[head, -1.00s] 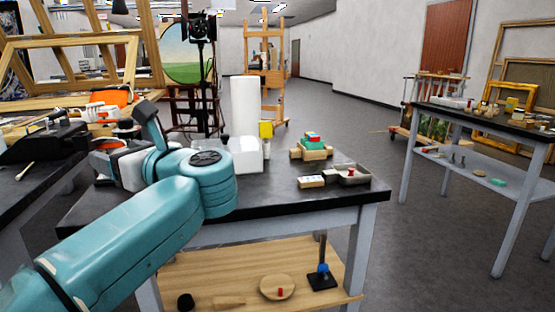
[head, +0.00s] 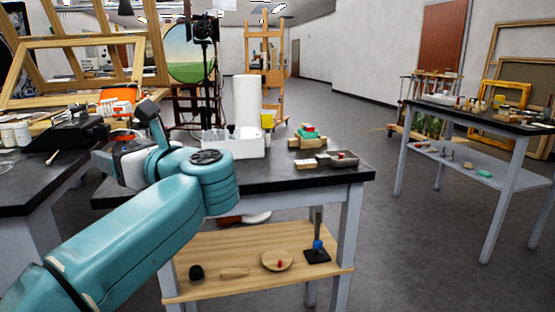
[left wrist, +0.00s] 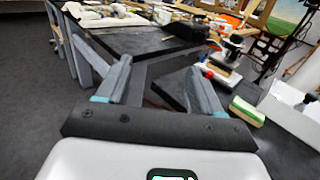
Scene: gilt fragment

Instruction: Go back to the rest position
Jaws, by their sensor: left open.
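My left arm, teal, crosses the lower left of the head view. Its white and black left gripper (head: 112,163) is at the left edge of the middle table (head: 280,178), pointing away to the left. In the left wrist view my left gripper (left wrist: 160,75) has its two grey fingers spread apart with nothing between them. The dark tabletops lie beyond the fingers. My right gripper is in neither view.
The middle table carries a white tray (head: 240,148), a white paper roll (head: 246,102), stacked coloured blocks (head: 308,137) and a small grey tray (head: 338,158). A cluttered dark table (head: 35,185) stands at left, another table (head: 470,122) at right. Open floor lies between.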

